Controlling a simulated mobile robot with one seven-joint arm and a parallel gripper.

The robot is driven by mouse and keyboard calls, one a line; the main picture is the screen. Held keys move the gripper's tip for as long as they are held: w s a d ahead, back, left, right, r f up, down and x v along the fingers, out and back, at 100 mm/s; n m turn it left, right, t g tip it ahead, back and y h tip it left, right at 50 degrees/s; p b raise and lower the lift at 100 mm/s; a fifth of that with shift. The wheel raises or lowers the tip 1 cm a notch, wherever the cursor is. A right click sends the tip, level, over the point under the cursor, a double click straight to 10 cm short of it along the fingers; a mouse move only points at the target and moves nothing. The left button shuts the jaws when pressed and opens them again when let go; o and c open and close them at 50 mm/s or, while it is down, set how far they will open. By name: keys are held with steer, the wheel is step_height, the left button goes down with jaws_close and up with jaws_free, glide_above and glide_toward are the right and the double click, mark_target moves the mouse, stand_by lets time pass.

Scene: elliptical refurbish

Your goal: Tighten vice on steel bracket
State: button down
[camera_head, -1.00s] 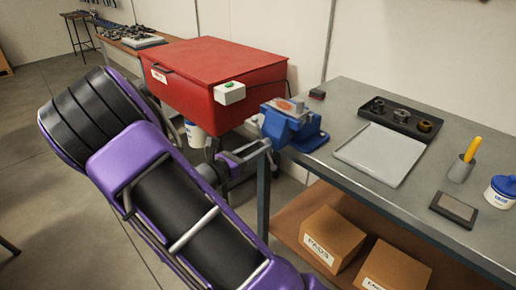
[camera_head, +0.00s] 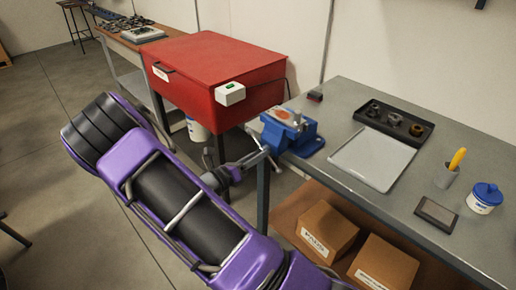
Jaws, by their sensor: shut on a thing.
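The blue vice (camera_head: 297,137) is mounted at the near left corner of the grey workbench. A small part with a rusty orange patch (camera_head: 283,114) sits at the top of its jaws. It may be the steel bracket, but its shape is too small to make out. My gripper (camera_head: 262,156) is just left of and below the vice's front, at its handle. It is shut on the vice handle, which the fingers mostly hide. My purple and black arm reaches up to it from the lower middle.
A red lidded cabinet (camera_head: 215,80) stands close behind my gripper. The workbench (camera_head: 340,105) holds a black parts tray (camera_head: 372,110), a light grey sheet (camera_head: 372,158), a cup (camera_head: 446,177) with a yellow-handled tool and a blue-lidded tub (camera_head: 485,199). Cardboard boxes (camera_head: 327,230) sit on the shelf below.

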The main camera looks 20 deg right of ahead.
steer(key=shift+f, duration=0.1)
steer(key=c, duration=0.5)
jaws_free()
steer(key=v, duration=1.7)
steer(key=shift+s+a, duration=0.1)
steer(key=shift+a, duration=0.15)
steer(key=shift+r, duration=0.2)
